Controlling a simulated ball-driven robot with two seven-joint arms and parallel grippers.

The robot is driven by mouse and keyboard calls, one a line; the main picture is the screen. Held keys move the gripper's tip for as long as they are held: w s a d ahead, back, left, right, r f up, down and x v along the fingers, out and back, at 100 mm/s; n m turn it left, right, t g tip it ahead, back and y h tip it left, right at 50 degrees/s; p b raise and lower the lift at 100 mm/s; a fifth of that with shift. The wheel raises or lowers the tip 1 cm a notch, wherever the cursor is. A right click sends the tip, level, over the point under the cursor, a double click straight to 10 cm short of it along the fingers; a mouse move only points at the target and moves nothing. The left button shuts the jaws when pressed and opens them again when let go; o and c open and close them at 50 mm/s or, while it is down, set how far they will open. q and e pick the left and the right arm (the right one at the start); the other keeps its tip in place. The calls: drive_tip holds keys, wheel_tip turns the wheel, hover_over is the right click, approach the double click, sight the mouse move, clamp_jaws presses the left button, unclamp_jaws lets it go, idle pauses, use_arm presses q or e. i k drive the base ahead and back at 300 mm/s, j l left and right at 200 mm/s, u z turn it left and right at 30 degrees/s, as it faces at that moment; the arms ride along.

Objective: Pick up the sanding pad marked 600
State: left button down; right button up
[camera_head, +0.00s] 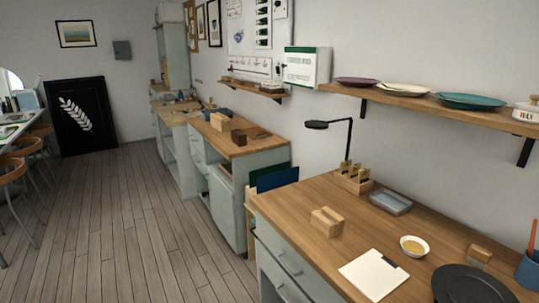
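I cannot read the mark 600 on anything, so I cannot tell which thing is that sanding pad. A small block with a wooden top and grey lower part (479,254) sits at the right of the near workbench (300,205). A light wooden block (327,222) with a slot-like top lies near the middle of that bench. On the bench behind are a dark brown block (238,137) and a small flat dark piece (263,135), too small to make out. Neither of my grippers is in view.
The near bench also holds a wooden rack (353,180), a grey tray (390,202), a bowl (414,246), a clipboard-like white sheet (373,274) and a dark round plate (470,286). A lamp (318,125) overhangs it.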

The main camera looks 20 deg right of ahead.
sight(345, 165)
drive_tip(key=i+z, duration=0.1)
drive_tip(key=z, duration=1.2)
drive_tip(key=i+j+z, duration=0.15)
drive_tip(key=j+z, duration=0.2)
drive_tip(key=i+j+z, duration=0.1)
drive_tip(key=j+z, duration=0.3)
drive_tip(key=i+j+z, duration=0.1)
drive_tip(key=j+z, duration=0.25)
